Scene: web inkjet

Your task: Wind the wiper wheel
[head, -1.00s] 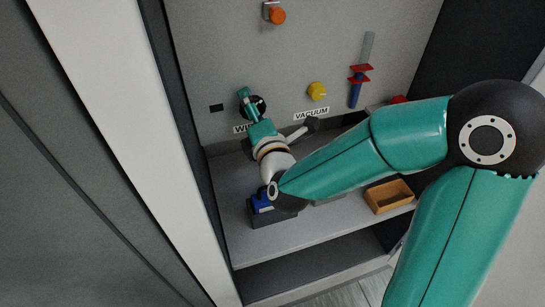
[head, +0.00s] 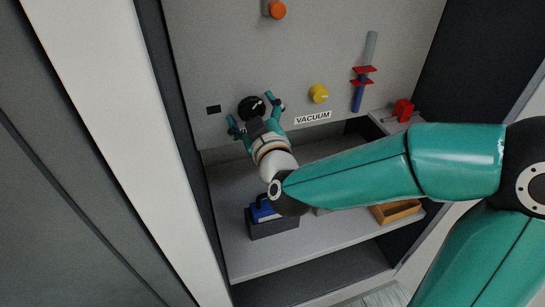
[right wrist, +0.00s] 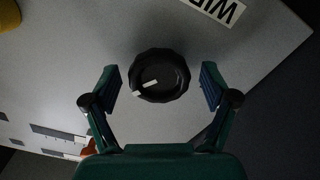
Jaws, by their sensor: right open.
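The wiper wheel is a black, scalloped knob (head: 252,106) with a white pointer mark on the grey wall panel. In the right wrist view, the wheel (right wrist: 160,75) sits between the two fingers, with a visible gap on each side. My right gripper (head: 250,108) is open, its fingers spread to the left and right of the wheel. It also shows in the right wrist view (right wrist: 161,78). The wheel's label (right wrist: 215,8) is partly in the right wrist view; in the head view the gripper hides it. My left gripper is not in view.
A yellow knob (head: 318,93) above the VACUUM label (head: 312,117) is right of the wheel. An orange knob (head: 277,10) is above. A blue-and-red slider (head: 359,88) is further right. A dark block with a blue item (head: 262,210) and a wooden tray (head: 398,211) are on the shelf below.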

